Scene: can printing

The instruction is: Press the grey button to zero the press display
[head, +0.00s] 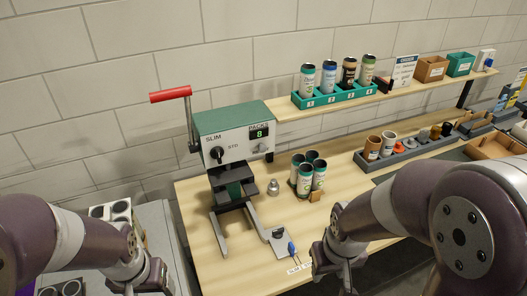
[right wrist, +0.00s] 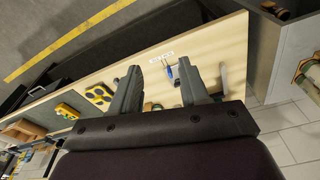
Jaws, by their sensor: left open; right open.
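The press (head: 236,121) stands on the wooden bench, with a green top and a light front panel. Its small display (head: 259,133) shows a green 8. Below the display is a small grey button (head: 262,148); its detail is too small to tell. A black knob (head: 217,153) sits at the panel's left, near the words SLIM and STD. My right gripper (head: 340,274) is open and empty near the bench's front, to the right of and below the press, apart from it. It also shows in the right wrist view (right wrist: 157,78). My left gripper (head: 146,284) is low at the left, away from the panel.
A red-handled lever (head: 170,94) rises left of the press. Several cans (head: 305,181) stand right of it, near a small metal piece (head: 273,187). A blue-handled tool (head: 292,250) lies at the front. A shelf (head: 285,107) holds a green can rack (head: 336,96).

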